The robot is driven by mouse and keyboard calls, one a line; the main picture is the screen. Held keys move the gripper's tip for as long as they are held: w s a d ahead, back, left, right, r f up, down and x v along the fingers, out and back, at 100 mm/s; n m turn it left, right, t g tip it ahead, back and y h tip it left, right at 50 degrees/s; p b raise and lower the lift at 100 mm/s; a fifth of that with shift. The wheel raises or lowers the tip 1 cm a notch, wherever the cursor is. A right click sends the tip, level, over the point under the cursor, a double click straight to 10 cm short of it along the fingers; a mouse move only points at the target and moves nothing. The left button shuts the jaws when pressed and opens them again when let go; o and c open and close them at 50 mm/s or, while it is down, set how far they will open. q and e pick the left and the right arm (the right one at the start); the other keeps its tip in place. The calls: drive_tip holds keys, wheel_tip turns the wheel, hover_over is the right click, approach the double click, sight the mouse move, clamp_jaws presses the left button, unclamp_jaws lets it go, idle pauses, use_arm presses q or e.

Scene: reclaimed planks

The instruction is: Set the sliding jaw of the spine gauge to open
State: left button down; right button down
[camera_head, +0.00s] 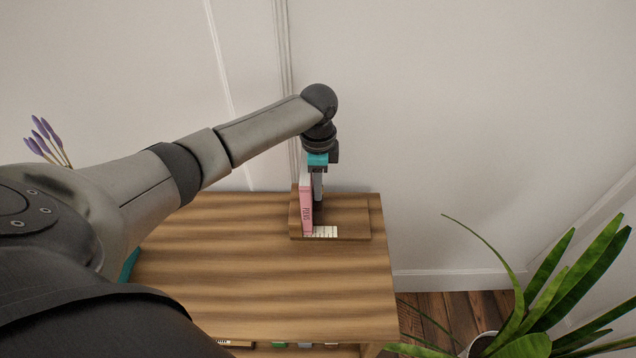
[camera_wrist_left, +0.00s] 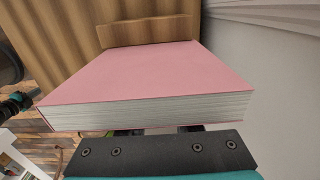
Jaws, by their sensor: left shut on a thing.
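The spine gauge is a wooden base (camera_head: 355,217) with a raised back edge and a white scale (camera_head: 325,231), near the table's back right corner. A pink book (camera_head: 306,206) stands upright on it. The book also fills the middle of the left wrist view (camera_wrist_left: 150,75), its pale page edge facing the camera. The jaw itself is hard to make out, and the book hides the fingertips in the wrist view. My right gripper cannot be made out clearly.
The striped wooden table (camera_head: 250,285) is bare left of and in front of the gauge. The wall (camera_head: 450,150) is close behind it. A green leafy plant (camera_head: 540,300) stands at the right, off the table. Purple buds (camera_head: 42,135) show at the left.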

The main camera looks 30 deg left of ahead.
use_arm(q)
drive_tip(key=w+d, duration=0.1)
drive_tip(key=d+p, duration=0.1)
drive_tip(key=d, duration=0.1)
drive_tip(key=w+d, duration=0.1)
drive_tip(key=shift+w+d+p, duration=0.25)
drive_tip(key=shift+w+p, duration=0.1)
drive_tip(key=shift+p, duration=0.05)
drive_tip(key=c, duration=0.6)
unclamp_jaws()
drive_tip(key=shift+c, duration=0.2)
drive_tip(key=shift+o, duration=0.2)
wheel_tip(320, 180, up, 15)
drive_tip(key=p, duration=0.3)
drive_tip(key=shift+r, duration=0.15)
